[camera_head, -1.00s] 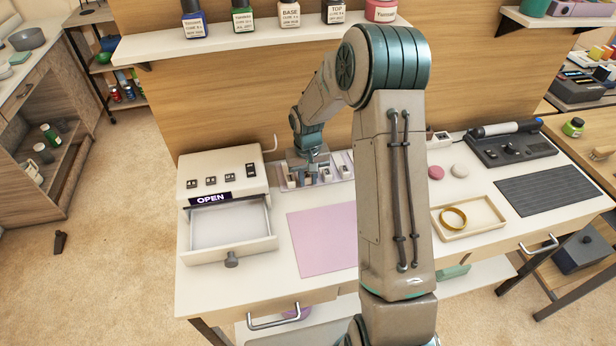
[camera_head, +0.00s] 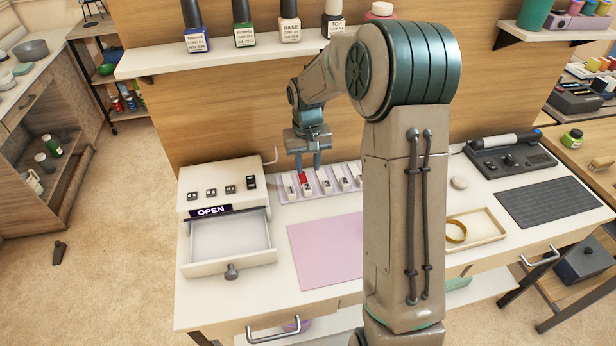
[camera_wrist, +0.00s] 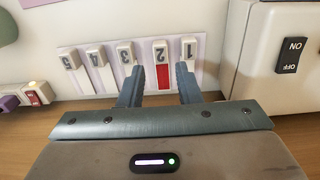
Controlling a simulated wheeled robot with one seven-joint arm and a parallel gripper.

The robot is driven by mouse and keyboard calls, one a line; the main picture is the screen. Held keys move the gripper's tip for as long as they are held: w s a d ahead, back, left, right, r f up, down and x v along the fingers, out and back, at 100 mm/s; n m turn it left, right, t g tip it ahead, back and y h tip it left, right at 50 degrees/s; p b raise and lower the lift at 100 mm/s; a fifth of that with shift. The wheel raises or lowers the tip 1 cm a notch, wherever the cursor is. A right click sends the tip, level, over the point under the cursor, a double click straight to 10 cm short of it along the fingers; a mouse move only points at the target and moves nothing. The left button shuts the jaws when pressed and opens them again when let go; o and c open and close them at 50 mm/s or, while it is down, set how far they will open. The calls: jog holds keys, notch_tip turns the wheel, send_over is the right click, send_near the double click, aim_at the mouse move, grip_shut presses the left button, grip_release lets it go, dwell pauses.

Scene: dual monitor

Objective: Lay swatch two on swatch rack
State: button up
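The swatch rack (camera_head: 318,187) is a pale lavender tray at the back of the desk, beside the white drawer unit. In the wrist view the rack (camera_wrist: 145,46) shows a row numbered 1 to 5. Swatch two, with a red strip (camera_wrist: 162,77) below its number block, lies in the row between 1 and 3; it shows red in the head view (camera_head: 304,178). My gripper (camera_head: 303,166) is above the rack, pointing down. In the wrist view its fingers (camera_wrist: 160,88) are spread apart, one on each side of the red strip, with nothing visibly held.
The white unit (camera_head: 228,182) with its open drawer (camera_head: 232,245) stands just left of the rack. A pink mat (camera_head: 325,250) lies in front. A shelf (camera_head: 260,47) with bottles hangs above. A tray with a gold ring (camera_head: 456,231) is at right.

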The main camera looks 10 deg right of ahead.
jog(key=s+r+t, duration=0.1)
jog(key=s+r, duration=0.9)
jog(key=s, duration=0.2)
jog(key=s+r+t, duration=0.1)
jog(key=s, duration=1.3)
jog(key=shift+s+t, duration=0.25)
jog(key=shift+t, duration=0.05)
